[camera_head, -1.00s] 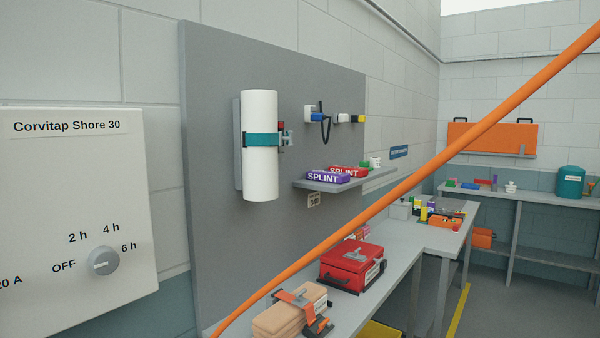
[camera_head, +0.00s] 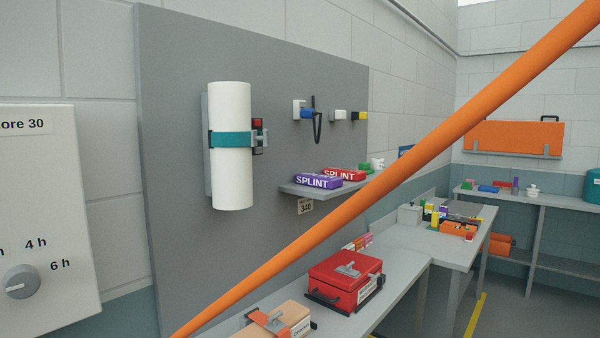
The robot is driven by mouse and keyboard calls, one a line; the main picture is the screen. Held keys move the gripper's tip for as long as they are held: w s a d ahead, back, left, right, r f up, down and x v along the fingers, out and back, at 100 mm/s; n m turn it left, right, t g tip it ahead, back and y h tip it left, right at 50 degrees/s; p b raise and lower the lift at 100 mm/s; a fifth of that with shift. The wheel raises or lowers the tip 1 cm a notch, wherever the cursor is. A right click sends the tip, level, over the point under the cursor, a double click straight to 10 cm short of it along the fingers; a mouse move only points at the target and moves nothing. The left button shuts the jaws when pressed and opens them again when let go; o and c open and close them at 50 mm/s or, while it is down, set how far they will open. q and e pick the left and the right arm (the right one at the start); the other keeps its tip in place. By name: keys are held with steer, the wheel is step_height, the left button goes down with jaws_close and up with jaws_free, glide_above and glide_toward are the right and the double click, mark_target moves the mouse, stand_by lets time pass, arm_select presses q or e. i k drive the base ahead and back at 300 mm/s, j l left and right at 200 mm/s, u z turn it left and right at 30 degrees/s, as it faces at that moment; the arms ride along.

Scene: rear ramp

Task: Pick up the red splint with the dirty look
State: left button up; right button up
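A red splint (camera_head: 344,174) lies on the small grey wall shelf (camera_head: 300,192). A purple splint (camera_head: 318,182) with white SPLINT lettering lies in front of it on the same shelf and hides part of it. Whether the red splint looks dirty is too small to tell. Neither of my grippers shows in the head view.
The orange bar (camera_head: 430,144) runs diagonally across the view. A white cylinder (camera_head: 232,170) in a teal strap hangs on the grey board. A red case (camera_head: 345,277) and a tan box (camera_head: 283,318) stand on the bench below. More benches (camera_head: 520,198) line the back.

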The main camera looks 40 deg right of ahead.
mark_target(348, 174)
steer(key=l+u, duration=0.2)
steer(key=l, duration=0.5)
steer(key=l+u, duration=0.2)
steer(key=l, duration=0.5)
steer(key=l+u, duration=0.25)
steer(key=l, duration=0.5)
steer(key=k+l+u, duration=0.2)
steer(key=l, duration=0.45)
steer(key=i+l, duration=0.05)
steer(key=i, duration=0.05)
